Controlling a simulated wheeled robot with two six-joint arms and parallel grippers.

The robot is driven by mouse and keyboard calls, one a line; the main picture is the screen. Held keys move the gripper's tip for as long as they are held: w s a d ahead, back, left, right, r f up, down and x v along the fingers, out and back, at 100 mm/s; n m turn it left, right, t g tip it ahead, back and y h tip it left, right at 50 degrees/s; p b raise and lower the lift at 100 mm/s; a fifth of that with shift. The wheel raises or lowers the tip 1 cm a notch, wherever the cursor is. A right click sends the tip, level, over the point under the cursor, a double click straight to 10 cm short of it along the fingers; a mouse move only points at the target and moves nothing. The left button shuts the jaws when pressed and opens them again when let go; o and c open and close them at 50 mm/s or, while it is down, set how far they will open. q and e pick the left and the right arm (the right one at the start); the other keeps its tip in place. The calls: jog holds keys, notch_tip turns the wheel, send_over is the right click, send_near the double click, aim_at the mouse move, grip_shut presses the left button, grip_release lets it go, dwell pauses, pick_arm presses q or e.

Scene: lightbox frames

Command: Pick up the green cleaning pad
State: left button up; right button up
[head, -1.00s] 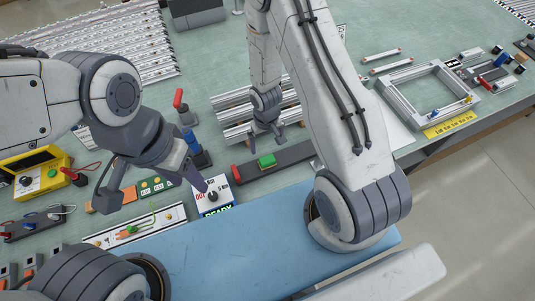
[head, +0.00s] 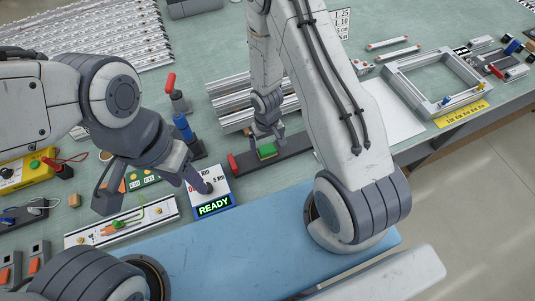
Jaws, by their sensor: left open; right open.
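The green cleaning pad (head: 267,151) is a small green block on a long dark strip (head: 290,146) near the middle of the bench. My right gripper (head: 267,142) is open and points down at the pad, its fingers beside or just above it. I cannot tell whether they touch it. My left gripper (head: 158,197) is open and empty, further left, above the bench beside the box with the lit READY display (head: 214,206).
Silver rails (head: 230,100) lie behind the strip. A red-handled tool (head: 171,83) and a blue cylinder (head: 184,128) stand near my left gripper. A metal frame (head: 398,82) lies at right. A blue mat (head: 270,235) along the front is largely clear.

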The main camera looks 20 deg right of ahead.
notch_tip(320, 180, down, 2)
jog(key=shift+f+b, duration=0.1)
jog(key=shift+b, duration=0.55)
pick_arm(q)
notch_tip(320, 180, down, 2)
jog(key=shift+f, duration=0.1)
pick_arm(e)
jog(key=c, duration=1.3)
